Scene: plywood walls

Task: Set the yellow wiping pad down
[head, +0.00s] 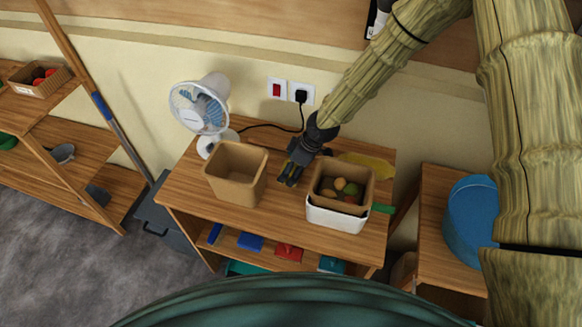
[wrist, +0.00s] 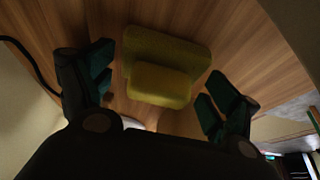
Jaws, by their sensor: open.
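The yellow wiping pad (wrist: 165,75) shows in the wrist view as a flat dull-yellow base with a thicker block on it. It appears to lie on the wooden top, between my fingers, with gaps at both sides. My gripper (wrist: 162,92) is open, and its two dark teal-tipped fingers stand apart. In the head view my gripper (head: 289,177) points down at the table (head: 283,222), between two boxes. I cannot make out the pad there under the gripper.
A tan bin (head: 236,174) stands left of my gripper. A brown box (head: 343,190) with round items sits in a white container (head: 337,217) to the right. A flat yellow thing (head: 372,164) lies behind it. A fan (head: 203,108) and its cable are at the back left.

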